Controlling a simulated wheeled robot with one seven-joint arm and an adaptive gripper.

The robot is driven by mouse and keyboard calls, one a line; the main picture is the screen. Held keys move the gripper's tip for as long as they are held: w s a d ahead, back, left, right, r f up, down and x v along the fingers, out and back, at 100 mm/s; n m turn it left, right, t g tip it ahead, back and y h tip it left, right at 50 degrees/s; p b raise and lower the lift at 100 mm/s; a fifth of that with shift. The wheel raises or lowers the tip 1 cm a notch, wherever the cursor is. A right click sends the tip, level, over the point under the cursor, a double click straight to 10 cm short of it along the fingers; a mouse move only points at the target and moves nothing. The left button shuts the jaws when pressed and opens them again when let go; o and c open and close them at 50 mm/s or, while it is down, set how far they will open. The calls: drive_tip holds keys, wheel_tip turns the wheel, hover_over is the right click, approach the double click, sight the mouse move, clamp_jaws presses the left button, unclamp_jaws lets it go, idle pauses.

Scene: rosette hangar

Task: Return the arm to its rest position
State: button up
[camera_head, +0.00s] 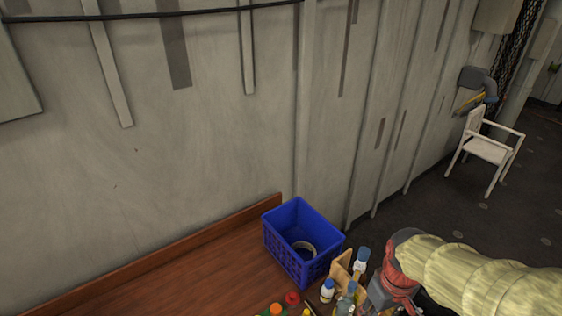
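My arm (480,280) comes in from the lower right, covered in a pale yellow sleeve with a red and grey part at its left end. This end is beside several bottles at the right end of the wooden table (190,280). My gripper's fingertips cannot be made out. They are hidden or below the lower edge of the picture, so I cannot see whether the gripper holds anything.
A blue crate (285,259) stands on the table with a ring-shaped item (304,248) inside. A white chair (487,150) stands on the dark floor.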

drive_tip(key=s+a+f+m+t+b, duration=0.2)
drive_tip(key=s+a+m+t+b, duration=0.1)
drive_tip(key=b, duration=1.5)
drive_tip(key=s+a+t, duration=0.1)
drive_tip(key=t, duration=0.1)
drive_tip(key=shift+f+t, duration=0.3)
